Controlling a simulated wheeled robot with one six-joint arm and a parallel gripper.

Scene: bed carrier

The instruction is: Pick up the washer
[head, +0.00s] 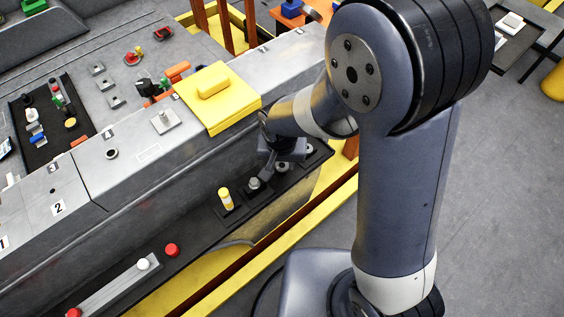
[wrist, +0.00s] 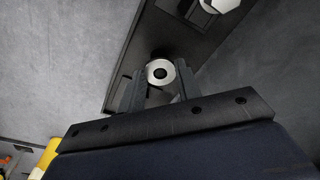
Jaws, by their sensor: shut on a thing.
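The washer (wrist: 151,67) is a pale metal ring with a dark centre hole, seen in the wrist view over the dark shelf. My gripper (wrist: 160,88) is shut on it, with one finger on each side of the ring. I cannot tell whether the washer is clear of the shelf or still touching it. In the head view my gripper (head: 268,172) points down at the dark shelf in front of the grey console, and its body partly hides what it holds.
A hex-shaped metal piece (wrist: 222,4) lies on the shelf in the wrist view. In the head view a yellow-and-white cylinder (head: 226,199) stands left of my gripper, near another small metal part (head: 254,184). A yellow block (head: 218,97) sits on the console above.

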